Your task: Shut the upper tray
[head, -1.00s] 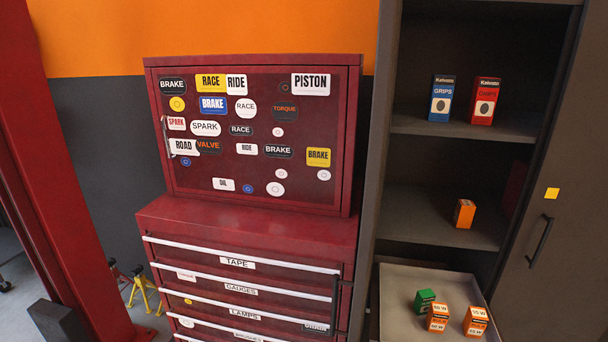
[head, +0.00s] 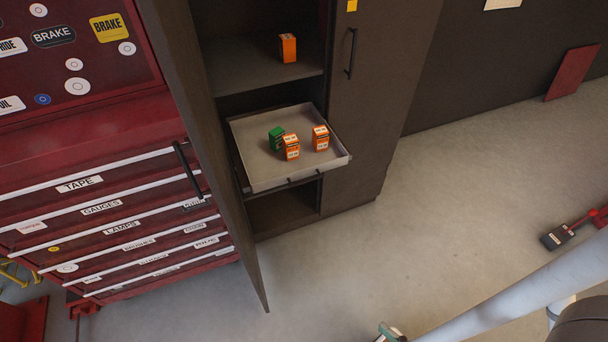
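The tray (head: 262,181) is a shallow grey pull-out tray in the dark cabinet, and it stands out past the cabinet front. It has a dark handle (head: 304,176) on its front edge. A green box (head: 276,139) and two orange-and-white boxes, one in the middle (head: 291,148) and one to the right (head: 320,138), stand in it. My pale arm shows at the bottom right, well apart from the tray.
An open cabinet door (head: 205,130) stands at the tray's left, beside the red drawer chest (head: 100,215). A closed door (head: 375,90) is at the right. An orange box (head: 287,48) sits on the shelf above. Grey floor (head: 430,210) in front is clear. A red-and-black object (head: 560,235) lies at right.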

